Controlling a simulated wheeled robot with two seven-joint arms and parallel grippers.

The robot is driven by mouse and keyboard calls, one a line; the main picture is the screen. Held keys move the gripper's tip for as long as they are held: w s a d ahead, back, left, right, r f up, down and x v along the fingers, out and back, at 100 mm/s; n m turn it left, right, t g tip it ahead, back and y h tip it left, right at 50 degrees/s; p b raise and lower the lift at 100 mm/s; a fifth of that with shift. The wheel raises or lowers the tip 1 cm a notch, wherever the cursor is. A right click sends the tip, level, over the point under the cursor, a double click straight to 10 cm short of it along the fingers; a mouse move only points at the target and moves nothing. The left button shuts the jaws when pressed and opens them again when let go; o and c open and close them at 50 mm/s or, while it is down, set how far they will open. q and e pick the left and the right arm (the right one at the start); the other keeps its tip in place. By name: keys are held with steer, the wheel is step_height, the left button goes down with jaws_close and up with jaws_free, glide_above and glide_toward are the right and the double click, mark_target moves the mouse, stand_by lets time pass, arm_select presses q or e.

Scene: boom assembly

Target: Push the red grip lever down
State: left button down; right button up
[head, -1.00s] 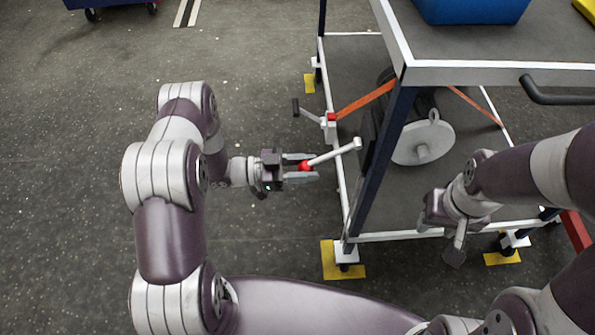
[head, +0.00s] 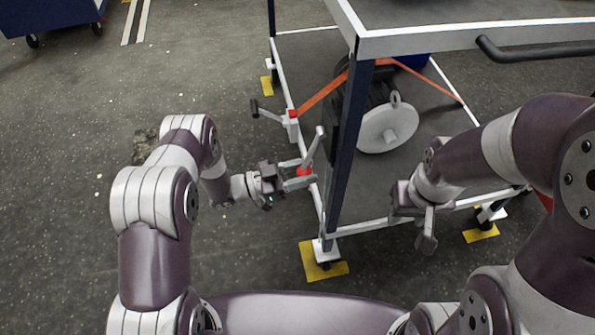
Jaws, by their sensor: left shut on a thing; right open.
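The lever (head: 314,145) is a light grey rod with a red grip (head: 304,170) at its lower end, beside the cart's left edge. The rod slants steeply, its grey end up near the dark blue post. My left gripper (head: 301,174) reaches in from the left and is shut on the red grip, its fingers on either side and partly hiding it. My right gripper (head: 427,238) is open and empty in front of the cart's lower shelf, pointing down; its fingers overlap in this view.
The cart (head: 400,42) has a grey top, white edges, a dark post (head: 350,150) and a black handle (head: 535,54). A grey disc (head: 388,127) and orange straps (head: 325,92) are on its lower shelf. A second crank (head: 270,114) sits farther back.

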arm_select(q)
steer(key=shift+d+f, duration=0.1)
steer(key=shift+d, duration=0.05)
stand_by(0.3)
steer(key=c, duration=0.7)
jaws_free()
steer(key=p+v, duration=0.1)
steer(key=v, duration=1.1)
steer(key=shift+a+p, duration=0.35)
steer(key=shift+f, duration=0.1)
